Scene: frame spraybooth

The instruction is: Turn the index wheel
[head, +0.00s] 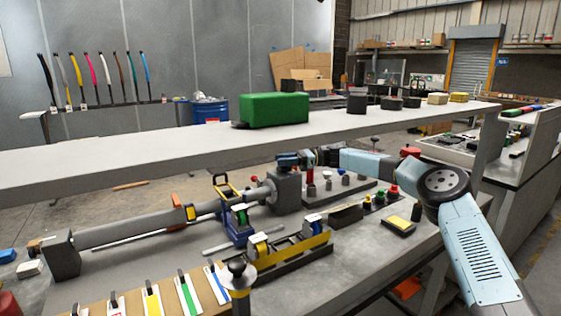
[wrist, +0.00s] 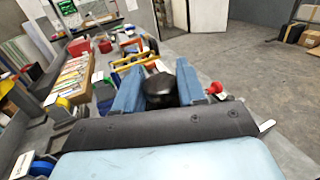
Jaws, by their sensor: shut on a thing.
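In the wrist view my gripper (wrist: 160,92) has its two blue fingers on either side of a dark round knob (wrist: 162,86) and is shut on it. I cannot be sure that this knob is the index wheel. In the head view my gripper (head: 289,160) is small, at the top of a dark grey block (head: 285,188) at the right end of a long grey tube (head: 140,228). My arm reaches there from the right, below the shelf. The fingers hide the sides of the knob, and its contact with them is hard to see in the head view.
A grey shelf (head: 150,150) bearing a green box (head: 273,109) runs above the bench. A red knob (wrist: 215,88) is close to the right finger. Several small coloured knobs and a black-and-yellow block (head: 398,226) stand right.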

